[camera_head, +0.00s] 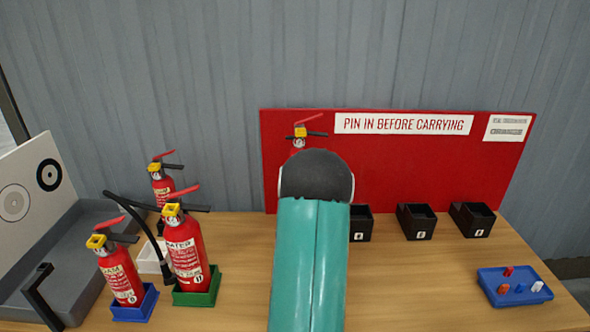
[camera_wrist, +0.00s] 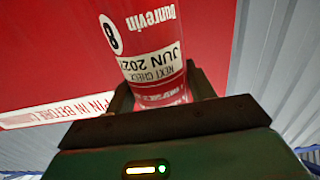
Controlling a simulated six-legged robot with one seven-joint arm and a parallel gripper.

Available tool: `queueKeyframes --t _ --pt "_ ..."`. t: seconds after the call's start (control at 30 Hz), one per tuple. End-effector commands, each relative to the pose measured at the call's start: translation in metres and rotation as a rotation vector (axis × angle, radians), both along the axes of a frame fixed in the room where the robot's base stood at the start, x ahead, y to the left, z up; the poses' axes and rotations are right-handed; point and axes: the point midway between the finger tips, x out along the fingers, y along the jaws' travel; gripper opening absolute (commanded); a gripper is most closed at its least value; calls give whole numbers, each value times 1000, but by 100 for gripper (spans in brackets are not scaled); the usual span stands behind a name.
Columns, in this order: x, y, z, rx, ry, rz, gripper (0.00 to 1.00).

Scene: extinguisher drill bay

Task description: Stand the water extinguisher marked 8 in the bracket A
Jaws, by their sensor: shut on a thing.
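The extinguisher marked 8 (camera_wrist: 160,45) is a red cylinder between the two dark fingers of my gripper (camera_wrist: 162,92), which is shut on it. Its label appears upside down in the wrist view. In the head view only its head, with yellow pin area (camera_head: 300,132) and red and black levers, shows above my teal arm, in front of the red panel. My arm hides its body, its base and my gripper there. Several black bracket boxes stand along the panel, among them a left one (camera_head: 361,223), a middle one (camera_head: 416,222) and a right one (camera_head: 473,220). Their letters are too small to read.
At left stand red extinguishers in a blue base (camera_head: 135,308) and a green base (camera_head: 197,294), with another behind at a white base (camera_head: 150,260). A grey tray (camera_head: 60,270) lies far left. A blue pin tray (camera_head: 515,288) lies right. The front right table is clear.

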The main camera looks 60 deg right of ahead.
Motion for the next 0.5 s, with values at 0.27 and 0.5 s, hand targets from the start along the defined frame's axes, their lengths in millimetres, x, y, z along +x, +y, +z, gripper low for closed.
queueKeyframes --t 0.27,0.5 --pt "-1 -1 -8 -7 -4 -2 8" --pt "2 -2 -23 -8 -3 0 8"
